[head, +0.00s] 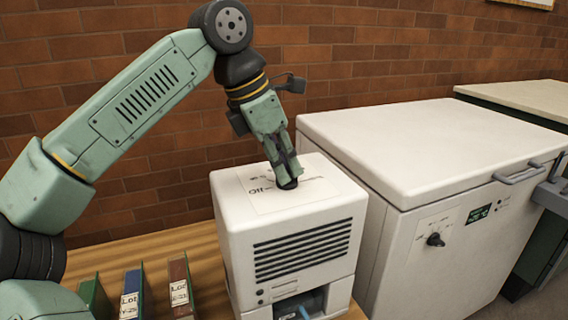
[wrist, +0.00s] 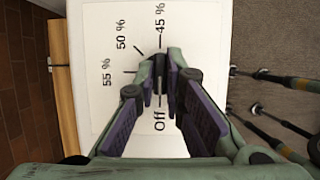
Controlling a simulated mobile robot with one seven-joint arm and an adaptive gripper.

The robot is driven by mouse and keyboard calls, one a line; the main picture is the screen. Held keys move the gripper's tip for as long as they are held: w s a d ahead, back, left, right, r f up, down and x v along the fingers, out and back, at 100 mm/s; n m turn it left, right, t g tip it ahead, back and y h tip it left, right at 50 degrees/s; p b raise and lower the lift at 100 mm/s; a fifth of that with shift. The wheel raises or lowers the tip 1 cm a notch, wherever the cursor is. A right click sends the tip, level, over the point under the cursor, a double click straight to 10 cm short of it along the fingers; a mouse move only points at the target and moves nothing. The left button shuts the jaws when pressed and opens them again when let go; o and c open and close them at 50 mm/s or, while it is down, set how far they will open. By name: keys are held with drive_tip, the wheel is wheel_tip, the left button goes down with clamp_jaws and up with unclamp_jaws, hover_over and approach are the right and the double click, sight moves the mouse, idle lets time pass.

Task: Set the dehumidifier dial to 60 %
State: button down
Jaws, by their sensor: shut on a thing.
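The white dehumidifier (head: 238,245) stands on a wooden table, with a printed dial panel on its top. My gripper (head: 287,180) points down onto this panel from above. In the wrist view, my gripper (wrist: 160,78) is shut on the small black dial (wrist: 160,62), one finger on either side. Off is printed on the near side of the dial, 45 % on the far side, 50 % at the far left and 55 % at the left. No 60 % label shows; the left finger covers part of the panel. I cannot tell where the dial points.
A large white chest (head: 430,140) with its own black knob (head: 435,240) stands close to the dehumidifier's right. Several upright binders, one of them blue (head: 131,297), stand on the table (head: 140,255) to the left. A brick wall (head: 100,30) runs behind.

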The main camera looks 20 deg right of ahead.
drive_tip(key=shift+r+m+p, duration=0.1)
drive_tip(key=shift+m+p, duration=0.2)
drive_tip(key=shift+p, duration=0.3)
drive_tip(key=m+g+p, duration=0.1)
drive_tip(key=m+p, duration=0.1)
drive_tip(key=p, duration=0.1)
drive_tip(key=shift+r+m, duration=0.1)
drive_tip(key=shift+m, duration=0.3)
drive_tip(key=m+g+p, duration=0.1)
drive_tip(key=m+p, duration=0.2)
drive_tip(key=shift+w+g+y, duration=0.1)
drive_tip(key=shift+g+y, duration=0.2)
drive_tip(key=shift+d+f+m+g+y+p, duration=0.1)
drive_tip(key=shift+f+m+g+y+p, duration=0.05)
drive_tip(key=shift+m+p, duration=0.4)
drive_tip(key=shift+f+m+g+y+p, duration=0.15)
drive_tip(key=shift+m+p, duration=0.15)
drive_tip(key=shift+m, duration=0.35)
drive_tip(key=c, duration=1.7)
unclamp_jaws()
drive_tip(key=shift+w, duration=0.1)
drive_tip(key=shift+r, duration=0.1)
